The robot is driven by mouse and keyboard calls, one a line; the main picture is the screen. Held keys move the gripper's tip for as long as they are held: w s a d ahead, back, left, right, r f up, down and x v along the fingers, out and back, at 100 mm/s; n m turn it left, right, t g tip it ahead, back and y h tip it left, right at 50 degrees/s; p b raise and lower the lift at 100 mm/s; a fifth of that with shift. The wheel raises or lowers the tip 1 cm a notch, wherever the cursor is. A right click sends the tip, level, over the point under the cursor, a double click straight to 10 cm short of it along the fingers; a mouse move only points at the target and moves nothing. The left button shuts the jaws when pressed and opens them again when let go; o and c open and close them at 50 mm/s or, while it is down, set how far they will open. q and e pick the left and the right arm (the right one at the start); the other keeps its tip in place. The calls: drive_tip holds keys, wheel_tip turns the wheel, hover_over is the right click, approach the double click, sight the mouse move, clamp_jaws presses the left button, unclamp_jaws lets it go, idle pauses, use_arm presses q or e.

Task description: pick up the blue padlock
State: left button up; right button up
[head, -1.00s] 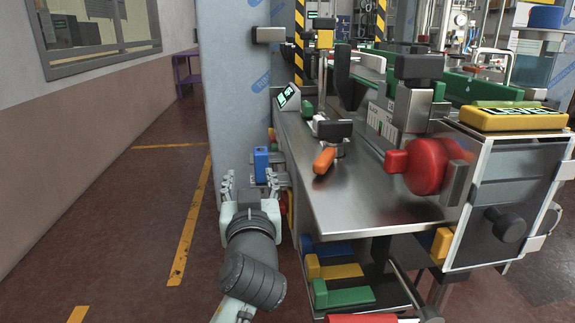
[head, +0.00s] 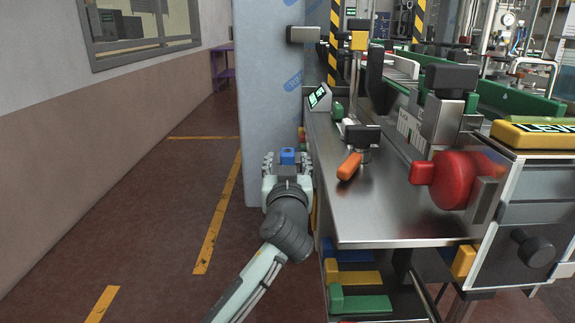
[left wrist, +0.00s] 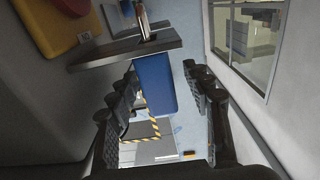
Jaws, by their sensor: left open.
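The blue padlock (head: 288,157) shows beside the left side of the metal workbench, partly hidden behind my left gripper (head: 287,163). In the left wrist view the padlock's blue body (left wrist: 154,86) hangs from a grey plate (left wrist: 125,48), with its metal shackle (left wrist: 145,22) through the plate. My left gripper is open, with fingers on either side of the padlock's body in the wrist view. A gap shows on the right side; on the left side I cannot tell whether a finger touches. My right gripper is not in view.
The steel workbench (head: 385,215) stands right of the gripper, with an orange handle (head: 349,166) and a red knob (head: 453,180) on it. A pale blue panel (head: 262,85) stands behind. The floor (head: 150,235) to the left is clear.

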sight(288, 151)
use_arm(q)
clamp_jaws()
idle(0.3)
drive_tip(key=shift+r, duration=0.1)
drive_tip(key=shift+r, duration=0.6)
wheel_tip(288, 151, up, 3)
drive_tip(key=shift+f, duration=0.2)
drive_tip(key=s+a+r, duration=0.6)
drive_tip(key=a+r, duration=0.1)
drive_tip(key=a, duration=0.3)
